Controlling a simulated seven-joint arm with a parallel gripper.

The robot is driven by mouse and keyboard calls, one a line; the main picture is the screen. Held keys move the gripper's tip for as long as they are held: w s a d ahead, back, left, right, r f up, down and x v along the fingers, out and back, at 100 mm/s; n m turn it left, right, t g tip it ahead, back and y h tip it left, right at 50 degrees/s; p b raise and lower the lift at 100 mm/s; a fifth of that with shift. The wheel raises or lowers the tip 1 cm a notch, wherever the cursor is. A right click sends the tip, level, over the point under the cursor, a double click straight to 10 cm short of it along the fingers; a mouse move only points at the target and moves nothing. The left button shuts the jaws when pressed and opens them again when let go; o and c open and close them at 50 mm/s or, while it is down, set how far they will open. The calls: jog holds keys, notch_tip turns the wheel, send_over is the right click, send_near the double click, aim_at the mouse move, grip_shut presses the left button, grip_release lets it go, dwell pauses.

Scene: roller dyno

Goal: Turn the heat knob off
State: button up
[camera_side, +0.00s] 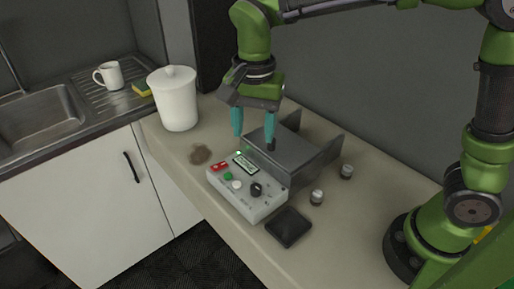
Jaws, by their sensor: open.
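The black heat knob (256,189) sits on the front right of the sloped top of a light grey control box (247,203). The box also carries a red switch (219,166), a green button (228,175), a white button (237,184) and a small display (246,162). The knob's exact pointer direction is too small to read. My gripper (254,136) is open, with its two teal fingers pointing down. It hangs above and behind the box, near the dark roller unit, apart from the knob. Nothing shows between the fingers.
A dark grey metal unit with upright side plates (285,148) stands behind the box. A black square pad (289,227) and two small jars (317,197) lie to the right. A white canister (176,100) stands at left, beside a brown stain (200,154). A sink (40,125) is further left.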

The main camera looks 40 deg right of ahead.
aim_at(256, 186)
jog(key=shift+m, duration=0.8)
notch_tip(256, 186, down, 16)
jog(key=shift+s+d+f, duration=0.15)
jog(key=shift+f, duration=0.05)
grip_shut()
